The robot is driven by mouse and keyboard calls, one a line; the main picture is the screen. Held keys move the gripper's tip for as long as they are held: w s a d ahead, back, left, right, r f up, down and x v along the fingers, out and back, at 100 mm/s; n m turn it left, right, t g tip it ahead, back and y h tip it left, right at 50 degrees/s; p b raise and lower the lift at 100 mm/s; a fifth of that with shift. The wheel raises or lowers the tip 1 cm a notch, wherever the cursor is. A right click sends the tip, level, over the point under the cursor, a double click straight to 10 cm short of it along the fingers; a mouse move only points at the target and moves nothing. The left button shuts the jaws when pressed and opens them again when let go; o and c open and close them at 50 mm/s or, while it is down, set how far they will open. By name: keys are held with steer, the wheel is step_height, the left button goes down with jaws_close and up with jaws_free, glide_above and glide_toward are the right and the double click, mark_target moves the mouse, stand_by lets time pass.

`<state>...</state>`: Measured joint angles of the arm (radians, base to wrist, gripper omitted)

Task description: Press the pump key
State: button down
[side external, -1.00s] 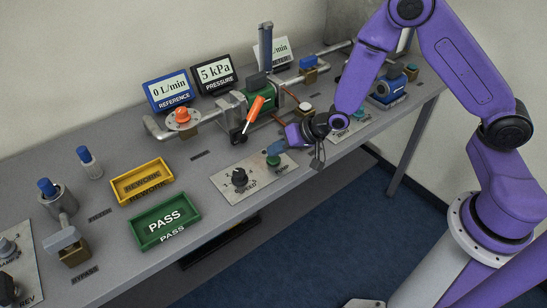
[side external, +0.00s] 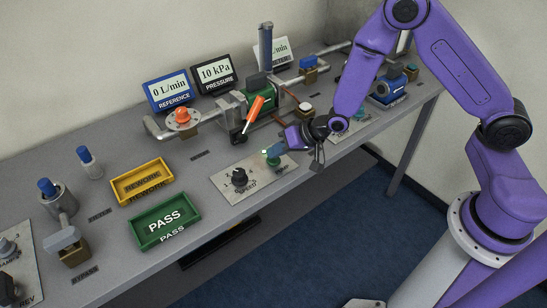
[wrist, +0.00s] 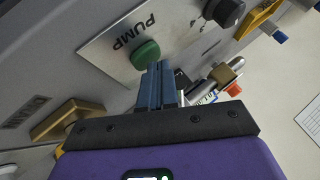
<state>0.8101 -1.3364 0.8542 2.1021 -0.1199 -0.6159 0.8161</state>
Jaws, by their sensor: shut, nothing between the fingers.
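The pump key is a round green button on a pale panel marked PUMP; it shows in the wrist view (wrist: 146,54) and the side view (side external: 272,160). A bright green spot shows beside it in the side view. My gripper (side external: 275,149) is shut and empty, with its blue fingertips at the key. In the wrist view my gripper's fingertips (wrist: 158,66) overlap the key's edge; I cannot tell how firmly they touch it. The pressure display (side external: 215,73) reads 10 kPa. The reference display (side external: 170,90) reads 0 L/min.
A black knob (side external: 239,177) sits on the same panel. An orange-handled valve lever (side external: 256,112) stands behind the key. A green PASS tray (side external: 164,220) and a yellow REWORK tray (side external: 142,183) lie to the left. The table's front edge is close to the panel.

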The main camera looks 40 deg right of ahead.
mark_target(277, 159)
steer(key=shift+r, duration=0.1)
stand_by(0.3)
steer(key=shift+r, duration=0.7)
steer(key=shift+r, duration=2.5)
